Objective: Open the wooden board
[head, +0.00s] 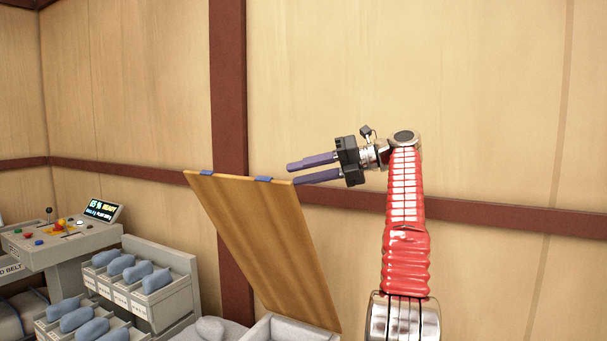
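The wooden board (262,240) stands raised and tilted over a pale box (288,330) in the lower middle of the head view. It has two blue tabs on its top edge, the left tab (206,172) and the right tab (264,179). My gripper (296,170) is at the board's upper right corner, its purple fingers pointing left. The fingers are apart with nothing seen between them. The lower finger lies close to the corner; I cannot tell whether it touches. The inside of the box is mostly cut off by the frame.
A control desk (50,250) with a joystick and a lit screen (103,211) stands at the left. Racks (172,262) beside it hold several blue pillow-like pieces (157,280). A wooden wall with a dark red post (229,90) and rail stands behind. The space above the board is free.

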